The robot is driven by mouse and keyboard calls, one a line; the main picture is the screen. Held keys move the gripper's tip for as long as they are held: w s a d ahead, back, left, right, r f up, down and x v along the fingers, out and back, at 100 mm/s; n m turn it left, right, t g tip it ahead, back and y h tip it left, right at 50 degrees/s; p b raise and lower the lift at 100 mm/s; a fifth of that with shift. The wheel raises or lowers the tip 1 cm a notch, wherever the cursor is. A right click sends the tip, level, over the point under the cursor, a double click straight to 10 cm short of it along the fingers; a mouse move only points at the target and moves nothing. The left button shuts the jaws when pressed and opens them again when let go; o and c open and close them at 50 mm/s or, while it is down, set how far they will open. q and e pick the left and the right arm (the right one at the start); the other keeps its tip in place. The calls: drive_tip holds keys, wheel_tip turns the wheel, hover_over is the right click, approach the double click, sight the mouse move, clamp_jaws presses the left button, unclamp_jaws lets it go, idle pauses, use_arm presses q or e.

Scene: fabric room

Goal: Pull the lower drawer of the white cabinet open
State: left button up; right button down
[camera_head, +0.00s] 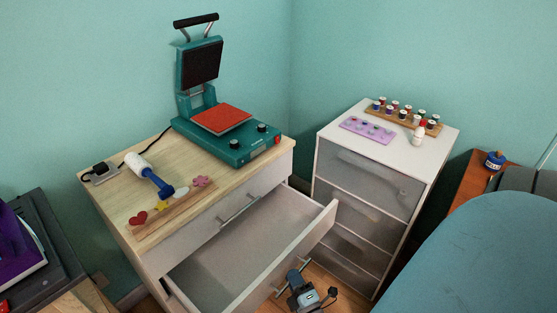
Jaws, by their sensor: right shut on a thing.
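The white cabinet (155,261) has a pale wood top and stands in the middle of the view. Its upper drawer (214,222), with a bar handle, is shut. Its lower drawer (205,268) is pulled well out towards the lower right, and its inside looks empty. My right gripper (292,279) is at the lower drawer's front, shut on the drawer handle (305,264). The gripper hides part of that handle. My left gripper is not in view.
A teal heat press (228,138), a white-and-blue tool (150,176) and small shapes are on the cabinet top. A grey-fronted drawer unit (368,180) stands close to the open drawer's right. A blue rounded surface (480,255) fills the lower right.

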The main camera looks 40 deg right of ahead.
drive_tip(key=shift+s+d+p, duration=0.1)
drive_tip(key=shift+s+p, duration=0.2)
drive_tip(key=shift+s, duration=1.05)
drive_tip(key=c, duration=1.2)
unclamp_jaws()
drive_tip(key=shift+f, duration=0.1)
